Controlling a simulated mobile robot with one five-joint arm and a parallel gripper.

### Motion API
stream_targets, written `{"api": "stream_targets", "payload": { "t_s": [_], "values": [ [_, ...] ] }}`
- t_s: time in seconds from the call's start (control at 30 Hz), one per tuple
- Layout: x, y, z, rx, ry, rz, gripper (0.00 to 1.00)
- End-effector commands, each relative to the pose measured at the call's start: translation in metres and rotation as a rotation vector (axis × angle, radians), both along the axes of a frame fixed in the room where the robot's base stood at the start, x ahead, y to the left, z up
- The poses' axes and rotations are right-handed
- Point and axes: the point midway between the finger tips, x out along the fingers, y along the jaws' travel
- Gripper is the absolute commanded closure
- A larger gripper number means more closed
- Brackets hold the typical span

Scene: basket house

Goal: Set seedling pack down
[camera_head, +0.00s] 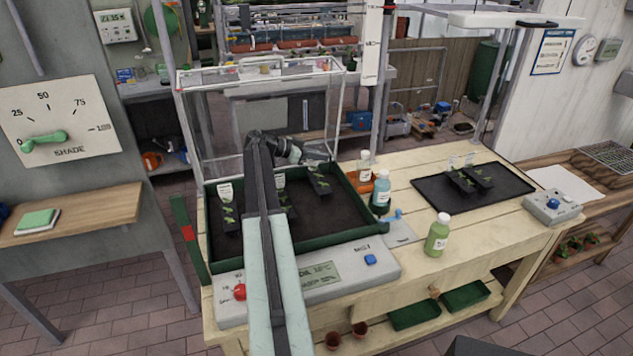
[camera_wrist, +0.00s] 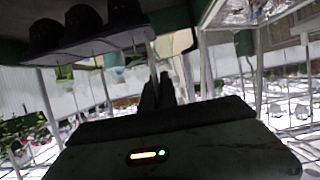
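A dark seedling pack (camera_head: 318,181) with small green seedlings is at the right rear of the green-walled tray (camera_head: 345,237). My gripper (camera_head: 306,154) is just above it, shut on its upright label. In the wrist view the dark cups of the pack (camera_wrist: 85,28) show at upper left, beside my narrow fingers (camera_wrist: 159,82). The pack appears upright; I cannot tell whether its base touches the tray floor. Two more packs are in this tray, one at left (camera_head: 228,218) and one in the middle (camera_head: 287,203), partly hidden by my arm.
A black tray (camera_head: 510,190) at right holds two packs (camera_head: 465,182). Bottles, a blue one (camera_head: 380,195) and a green one (camera_head: 437,237), stand between the trays. A clear frame (camera_head: 257,72) rises behind the green tray. A control panel (camera_head: 350,272) lies in front.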

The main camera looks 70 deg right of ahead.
Motion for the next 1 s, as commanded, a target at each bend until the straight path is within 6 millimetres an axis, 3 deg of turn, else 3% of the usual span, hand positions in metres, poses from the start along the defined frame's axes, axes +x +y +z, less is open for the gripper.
{"api": "stream_targets", "payload": {
  "t_s": [0.17, 0.4, 0.77, 0.8, 0.87, 1.0],
  "values": [
    [0.000, 0.000, -0.008, 0.000, 0.001, -0.001, 1.00],
    [-0.001, 0.000, -0.044, 0.000, 0.001, -0.001, 1.00],
    [-0.001, 0.000, -0.044, 0.000, 0.001, -0.002, 1.00],
    [-0.001, 0.000, -0.043, 0.000, 0.000, -0.002, 0.88],
    [-0.002, 0.000, -0.042, 0.000, 0.000, -0.002, 0.75],
    [-0.002, 0.000, -0.042, 0.000, 0.000, -0.002, 0.75]
  ]
}}
